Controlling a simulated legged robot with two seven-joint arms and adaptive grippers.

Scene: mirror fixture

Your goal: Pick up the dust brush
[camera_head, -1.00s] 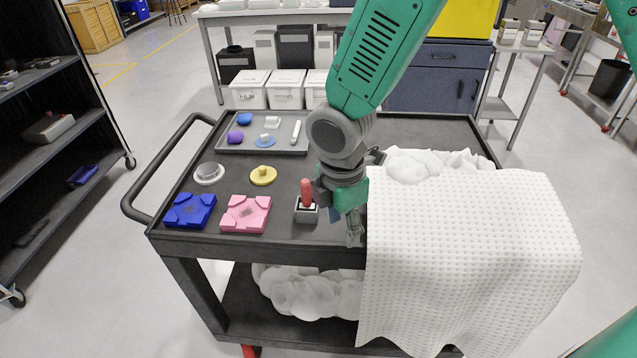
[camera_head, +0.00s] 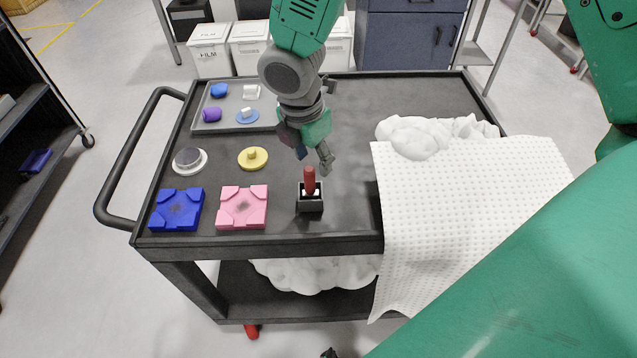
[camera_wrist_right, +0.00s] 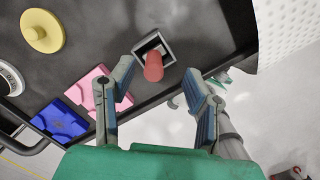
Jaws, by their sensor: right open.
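The dust brush (camera_head: 309,181) stands upright with its red handle up in a small grey holder (camera_head: 311,206) near the cart's front edge. Its bristles are hidden in the holder. My right gripper (camera_head: 313,153) is just above and behind the handle in the head view, apart from it. In the right wrist view, the red handle (camera_wrist_right: 153,67) shows between the spread, empty fingers (camera_wrist_right: 158,74), with the holder (camera_wrist_right: 164,46) beyond it. My left gripper is not in view.
On the black cart (camera_head: 345,232) are a blue fixture (camera_head: 176,210), a pink fixture (camera_head: 242,208), a yellow round part (camera_head: 253,158) and a round mirror piece (camera_head: 189,160). A grey tray (camera_head: 240,127) holds small parts. A white cloth (camera_head: 460,205) covers the right side.

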